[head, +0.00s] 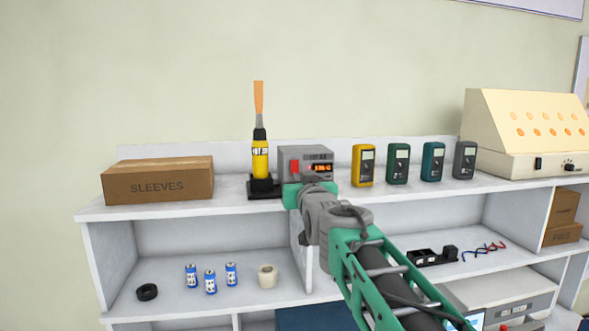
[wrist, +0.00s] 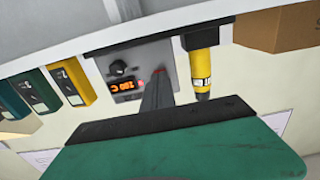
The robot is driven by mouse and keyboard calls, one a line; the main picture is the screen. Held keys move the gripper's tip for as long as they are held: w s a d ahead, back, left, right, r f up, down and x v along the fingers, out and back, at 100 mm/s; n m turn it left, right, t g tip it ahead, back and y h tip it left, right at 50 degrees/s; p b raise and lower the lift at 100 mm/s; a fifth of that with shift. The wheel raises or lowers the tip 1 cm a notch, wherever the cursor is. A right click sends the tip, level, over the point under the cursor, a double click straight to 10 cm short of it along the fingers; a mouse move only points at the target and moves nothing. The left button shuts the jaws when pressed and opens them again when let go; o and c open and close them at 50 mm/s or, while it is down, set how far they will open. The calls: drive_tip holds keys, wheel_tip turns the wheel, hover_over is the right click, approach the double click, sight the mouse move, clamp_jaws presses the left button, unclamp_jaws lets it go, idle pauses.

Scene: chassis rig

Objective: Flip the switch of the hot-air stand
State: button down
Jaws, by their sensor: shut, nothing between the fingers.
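The hot-air stand (head: 290,152) is a grey box on the top shelf, with a red switch (head: 295,167) at the left of its front and a lit display (head: 321,168) at the right. A yellow hot-air tool (head: 260,160) stands upright in a black holder left of the box. My gripper (head: 309,181) is shut and empty, close in front of the box.
A sleeves box (head: 157,181) stands at the left of the shelf. Several meters stand to the right, the nearest yellow (head: 363,165). A cream sloped panel unit (head: 520,130) is at the far right.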

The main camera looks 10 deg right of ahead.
drive_tip(key=shift+w, duration=1.05)
drive_tip(key=shift+s+f, duration=0.1)
drive_tip(key=shift+s, duration=0.1)
drive_tip(key=s+b, duration=0.6)
drive_tip(key=s, duration=0.1)
drive_tip(key=shift+s, duration=0.3)
